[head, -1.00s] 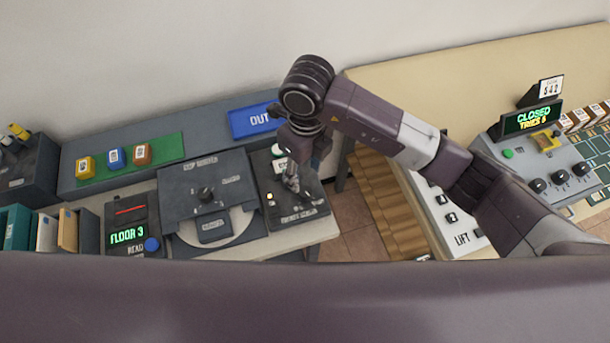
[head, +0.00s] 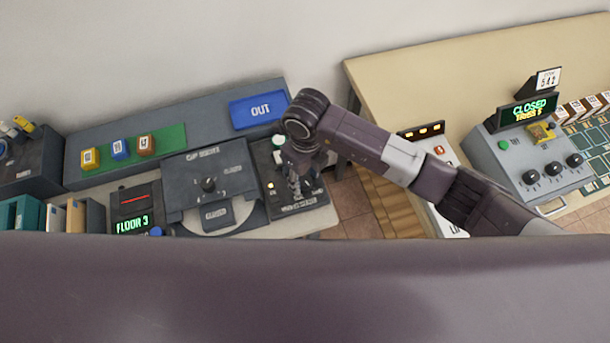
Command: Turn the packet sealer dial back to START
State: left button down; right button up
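A dark box (head: 318,199) with a small label along its front edge stands at the right end of the left bench; it looks like the packet sealer, but the lettering is too small to be sure. My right gripper (head: 300,187) points down over this box, its fingers low near the face. The gripper and wrist hide the middle of the box, so I cannot make out the dial or where it points. I cannot tell whether the fingers are apart or closed on something. My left gripper is out of view.
A blue OUT tray (head: 259,111) lies behind. A gap with floor (head: 352,212) separates the benches. A CLOSED console (head: 525,150) stands right.

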aim_at(305, 180)
jog(key=c, duration=0.9)
jog(key=shift+f+n+b, duration=0.15)
jog(key=shift+n+b, duration=0.55)
jog(key=shift+b, duration=0.3)
jog(key=shift+c, duration=0.2)
jog(key=n+b, duration=0.2)
jog(key=b, duration=0.1)
jog(key=shift+n, duration=0.3)
jog(key=shift+n+b, duration=1.1)
jog(key=shift+b, duration=0.45)
jog(key=shift+r, duration=0.2)
jog(key=o, duration=1.2)
jog(key=shift+c, duration=0.2)
notch_tip(305, 180, up, 12)
